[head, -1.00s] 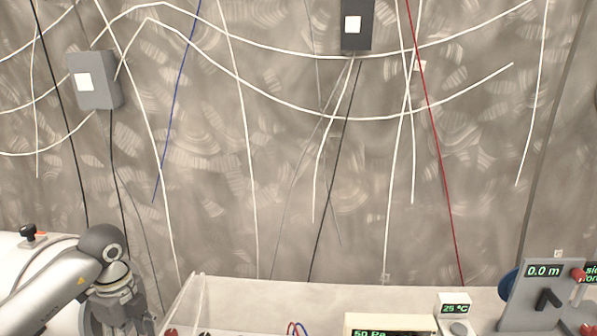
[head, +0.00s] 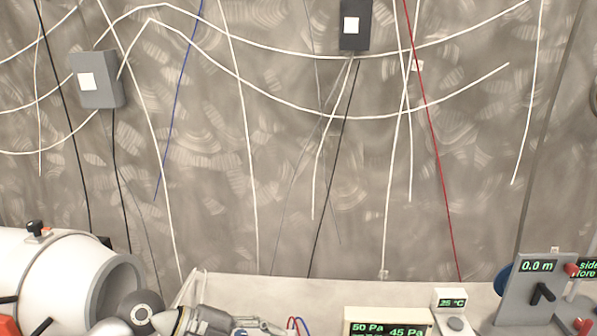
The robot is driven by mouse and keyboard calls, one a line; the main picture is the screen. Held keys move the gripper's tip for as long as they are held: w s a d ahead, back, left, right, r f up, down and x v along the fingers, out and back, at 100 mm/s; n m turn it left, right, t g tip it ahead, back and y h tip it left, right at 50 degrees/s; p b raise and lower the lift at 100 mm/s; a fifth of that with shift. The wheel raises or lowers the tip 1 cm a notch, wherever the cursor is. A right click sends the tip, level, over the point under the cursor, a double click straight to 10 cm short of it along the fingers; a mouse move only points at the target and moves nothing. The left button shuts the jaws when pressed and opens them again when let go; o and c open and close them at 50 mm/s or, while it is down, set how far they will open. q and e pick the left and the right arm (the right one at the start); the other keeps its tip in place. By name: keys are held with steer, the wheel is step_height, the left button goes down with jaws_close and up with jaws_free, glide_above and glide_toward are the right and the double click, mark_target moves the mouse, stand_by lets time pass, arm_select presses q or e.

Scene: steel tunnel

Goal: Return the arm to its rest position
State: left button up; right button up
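My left arm shows at the bottom edge of the head view, left of the middle. Its wrist lies low and points right, towards my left gripper (head: 235,322). The gripper is cut off by the lower edge, so I cannot tell whether it is open or shut, or whether it holds anything. My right arm and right gripper are out of view.
A white cylinder (head: 50,262) with a grey-rimmed round opening lies at left, close behind my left arm. A pressure display (head: 388,328), a small temperature display (head: 451,300) and a grey panel reading 0.0 m (head: 530,290) stand at right. Cables hang on the wall.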

arm_select(q)
steer(key=s+d+r+t+h, duration=0.1)
steer(key=d+r+t+h, duration=0.2)
steer(key=d+r+h, duration=0.3)
steer(key=w+a+r+n+t, duration=0.2)
steer(key=a+r+n+t, duration=0.2)
steer(key=r+n+t, duration=0.4)
steer(key=w+a+f+n+t+y, duration=0.1)
steer(key=a+f+n+t+y, duration=0.5)
steer(key=a+f+n+y, duration=0.65)
steer(key=s+a+f+n+g+y, duration=0.4)
steer(key=f+n+y, duration=0.1)
steer(key=f+y, duration=0.1)
steer(key=s+f+g, duration=0.6)
steer(key=s+f, duration=0.2)
steer(key=s, duration=0.3)
steer(key=s+f+g, duration=0.5)
steer(key=s+f, duration=0.2)
steer(key=s, duration=0.4)
step_height(320, 180, down, 28)
steer(key=s+m+g, duration=0.1)
steer(key=s+g, duration=0.1)
steer(key=s, duration=0.1)
steer(key=s+a+f, duration=0.2)
steer(key=s+f, duration=1.1)
steer(key=s, duration=0.2)
steer(key=shift+s+a+f+g+h, duration=0.15)
steer(key=shift+a+f+g+h, duration=0.2)
steer(key=shift+f+g, duration=0.05)
